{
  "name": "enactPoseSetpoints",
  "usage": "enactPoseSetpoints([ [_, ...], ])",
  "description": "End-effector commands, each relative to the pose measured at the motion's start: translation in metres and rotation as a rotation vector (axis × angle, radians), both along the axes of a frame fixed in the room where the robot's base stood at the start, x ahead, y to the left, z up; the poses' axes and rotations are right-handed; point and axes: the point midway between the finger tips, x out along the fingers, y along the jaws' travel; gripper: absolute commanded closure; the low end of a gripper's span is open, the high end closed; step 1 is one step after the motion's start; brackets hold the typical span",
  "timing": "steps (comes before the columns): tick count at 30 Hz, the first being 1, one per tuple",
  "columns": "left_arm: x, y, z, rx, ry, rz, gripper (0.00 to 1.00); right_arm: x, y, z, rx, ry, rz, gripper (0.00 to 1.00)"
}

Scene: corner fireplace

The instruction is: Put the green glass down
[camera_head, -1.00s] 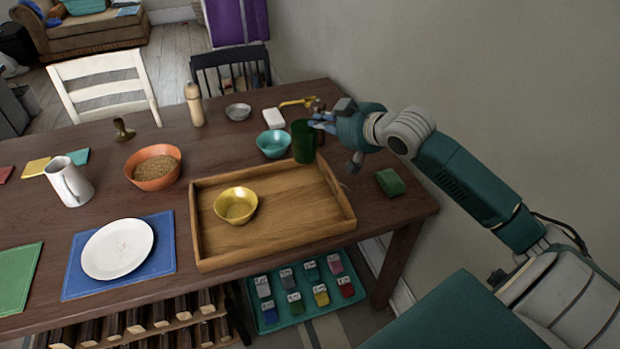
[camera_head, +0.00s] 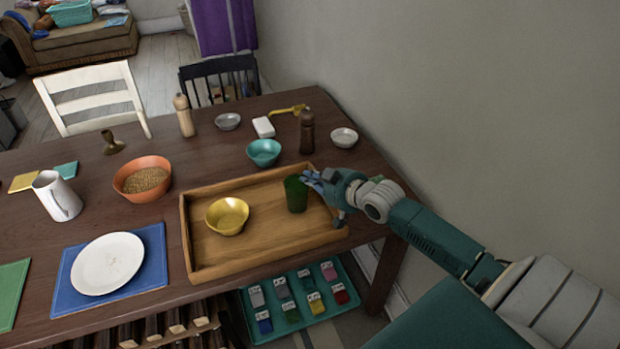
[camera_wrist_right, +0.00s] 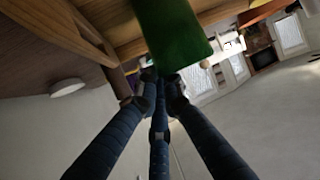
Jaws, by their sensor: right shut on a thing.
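The green glass (camera_head: 296,194) is upright over the right part of the wooden tray (camera_head: 262,236). I cannot tell for sure whether its base touches the tray floor. My right gripper (camera_head: 314,182) comes from the right side and is shut on the glass. In the right wrist view the fingers (camera_wrist_right: 160,92) are at the edge of the green glass (camera_wrist_right: 170,32), which fills the top middle. A yellow bowl (camera_head: 227,215) stands in the tray, left of the glass. My left gripper is not in view.
Behind the tray are a teal bowl (camera_head: 264,152), a dark pepper mill (camera_head: 307,132), a white dish (camera_head: 344,137) and a small white block (camera_head: 263,127). An orange bowl (camera_head: 142,179) stands left of the tray. The tray's front middle is clear.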

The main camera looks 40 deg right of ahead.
Motion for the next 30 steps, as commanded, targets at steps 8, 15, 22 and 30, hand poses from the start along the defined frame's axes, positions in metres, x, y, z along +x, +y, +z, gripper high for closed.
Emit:
enactPoseSetpoints([
  [8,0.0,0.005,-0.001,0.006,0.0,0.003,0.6,0.0,0.0,-0.001,0.0,-0.002,0.0,1.0],
  [15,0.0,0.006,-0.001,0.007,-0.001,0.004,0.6,0.0,0.0,-0.002,0.0,0.0,0.0,0.74],
  [22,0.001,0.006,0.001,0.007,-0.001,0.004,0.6,0.0,0.0,0.001,-0.001,-0.001,0.0,0.74],
  [30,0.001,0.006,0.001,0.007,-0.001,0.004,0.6,-0.036,-0.002,0.015,-0.003,0.004,0.002,0.74],
])
